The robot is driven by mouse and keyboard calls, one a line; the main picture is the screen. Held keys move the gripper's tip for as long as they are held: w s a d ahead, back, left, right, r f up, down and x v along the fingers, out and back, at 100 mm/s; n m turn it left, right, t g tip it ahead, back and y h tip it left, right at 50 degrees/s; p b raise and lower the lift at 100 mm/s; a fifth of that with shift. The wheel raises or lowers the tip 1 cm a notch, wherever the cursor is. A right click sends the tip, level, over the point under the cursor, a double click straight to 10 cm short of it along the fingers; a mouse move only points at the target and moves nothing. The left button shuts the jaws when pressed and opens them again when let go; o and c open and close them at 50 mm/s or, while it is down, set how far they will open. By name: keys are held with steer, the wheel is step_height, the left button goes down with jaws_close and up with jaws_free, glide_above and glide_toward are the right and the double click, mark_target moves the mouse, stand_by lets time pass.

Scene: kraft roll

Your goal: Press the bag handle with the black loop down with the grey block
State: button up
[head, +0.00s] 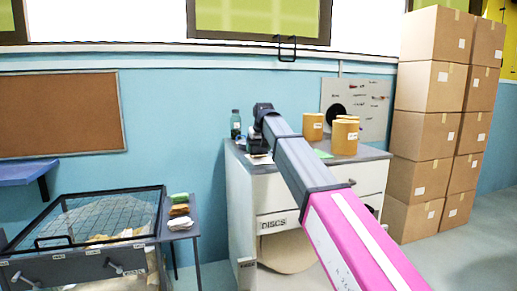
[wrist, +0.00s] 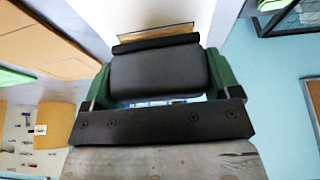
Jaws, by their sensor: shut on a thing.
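In the wrist view, a dark grey block (wrist: 158,75) sits between the green fingers of my gripper (wrist: 155,80), which is shut on it. A black strip (wrist: 155,42) runs along the block's far edge. A thin tan strip (wrist: 155,32) shows just beyond it; I cannot tell whether they touch. In the head view, my gripper (head: 257,143) is over the left end of the cabinet top, and the block is hard to make out there. A black wire loop (head: 287,48) shows high on the wall. I cannot clearly identify a bag handle.
The white cabinet (head: 242,222) has a grey top with brown rolls (head: 345,138) and a dark bottle (head: 235,124) on it. Stacked cartons (head: 420,130) stand at the right. A mesh-lidded bin (head: 100,218) and a small table with folded cloths (head: 179,210) are at the left.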

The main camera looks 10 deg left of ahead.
steer(key=shift+s+f, duration=0.1)
steer(key=shift+f, duration=0.6)
stand_by(2.5)
steer(key=shift+r, duration=0.1)
stand_by(0.7)
steer(key=shift+r, duration=3.5)
